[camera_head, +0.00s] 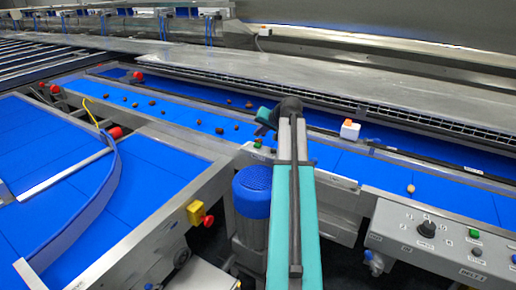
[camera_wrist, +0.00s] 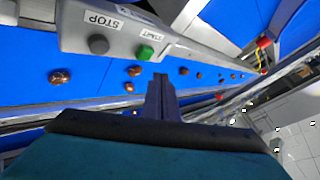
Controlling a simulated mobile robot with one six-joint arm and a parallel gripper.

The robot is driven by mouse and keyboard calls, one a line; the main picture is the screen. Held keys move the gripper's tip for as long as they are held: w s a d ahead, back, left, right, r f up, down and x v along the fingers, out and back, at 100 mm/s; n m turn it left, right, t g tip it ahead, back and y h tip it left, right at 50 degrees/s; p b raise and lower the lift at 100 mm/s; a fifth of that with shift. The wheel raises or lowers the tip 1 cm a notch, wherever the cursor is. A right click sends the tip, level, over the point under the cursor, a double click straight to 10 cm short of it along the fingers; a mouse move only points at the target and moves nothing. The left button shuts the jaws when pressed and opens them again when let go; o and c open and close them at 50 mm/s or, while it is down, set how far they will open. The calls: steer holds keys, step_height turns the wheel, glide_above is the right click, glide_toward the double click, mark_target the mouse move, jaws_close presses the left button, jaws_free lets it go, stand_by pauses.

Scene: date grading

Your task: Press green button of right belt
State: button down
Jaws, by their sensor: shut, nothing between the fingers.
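A grey control box shows in the wrist view (camera_wrist: 120,28), with a green button (camera_wrist: 145,52) labelled START and a dark button (camera_wrist: 98,44) labelled STOP. In the head view a small green button (camera_head: 258,144) shows at the near edge of the right blue belt (camera_head: 345,160). My gripper (camera_wrist: 161,80) is shut and empty. In the wrist view its tips are just below and right of the green button, with a visible gap in the picture. In the head view it is small and dark, just above the green button, partly hidden by my arm.
Several brown dates (camera_head: 152,100) lie on the right belt. A white and orange box (camera_head: 350,129) stands at its far side. A second control panel (camera_head: 440,240) with a knob and a green button (camera_head: 474,233) is at the right. A yellow box with a red button (camera_head: 200,214) is at lower left.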

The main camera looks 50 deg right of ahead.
mark_target(257, 145)
steer(key=shift+f+b, duration=0.35)
steer(key=shift+f, duration=0.7)
